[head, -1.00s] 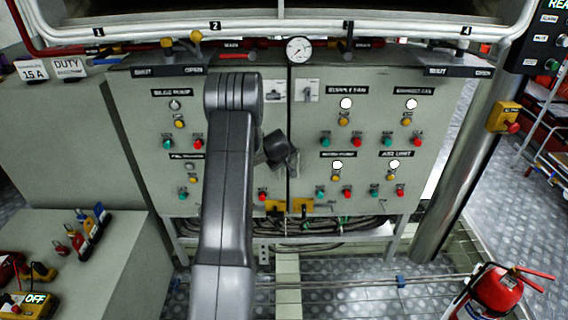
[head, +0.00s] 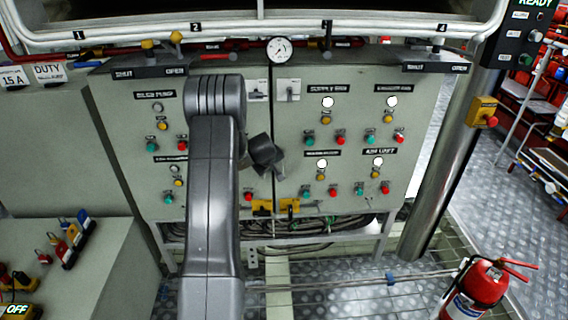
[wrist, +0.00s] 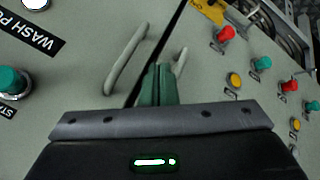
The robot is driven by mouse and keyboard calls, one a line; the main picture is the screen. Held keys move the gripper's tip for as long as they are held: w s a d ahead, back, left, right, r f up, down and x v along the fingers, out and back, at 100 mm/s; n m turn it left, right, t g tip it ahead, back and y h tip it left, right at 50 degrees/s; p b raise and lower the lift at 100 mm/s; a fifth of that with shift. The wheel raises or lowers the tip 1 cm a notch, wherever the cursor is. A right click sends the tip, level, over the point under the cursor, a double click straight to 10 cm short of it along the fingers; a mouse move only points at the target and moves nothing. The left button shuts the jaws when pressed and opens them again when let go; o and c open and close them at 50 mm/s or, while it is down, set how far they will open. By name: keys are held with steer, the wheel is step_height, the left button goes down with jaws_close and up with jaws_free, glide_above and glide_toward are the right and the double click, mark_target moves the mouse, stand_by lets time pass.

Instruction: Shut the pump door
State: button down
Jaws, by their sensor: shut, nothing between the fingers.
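The grey control cabinet has two doors meeting at a dark vertical seam. The left door, labelled as a pump panel (head: 150,130), is partly hidden by my arm; the right door (head: 345,140) carries fan labels. In the wrist view a "WASH PU…" label (wrist: 28,30) is on the left panel. Two grey bar handles flank the seam, one on the left panel (wrist: 125,58) and one at the right (wrist: 180,62). My gripper (wrist: 158,85), with green fingers shut and empty, is between the handles by the seam; contact is unclear. In the head view my gripper (head: 264,158) shows beside the seam.
A red fire extinguisher (head: 478,290) stands on the floor at the right. A metal post (head: 440,150) with a yellow box is beside the cabinet. A grey bench (head: 90,255) with padlocks is at the left. Cables hang below the cabinet.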

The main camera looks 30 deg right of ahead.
steer(key=s+d+r+p, duration=0.1)
steer(key=s+d+r, duration=0.1)
steer(key=s+r, duration=0.3)
step_height(320, 180, up, 3)
steer(key=shift+s+d+p, duration=0.25)
steer(key=shift+p, duration=0.15)
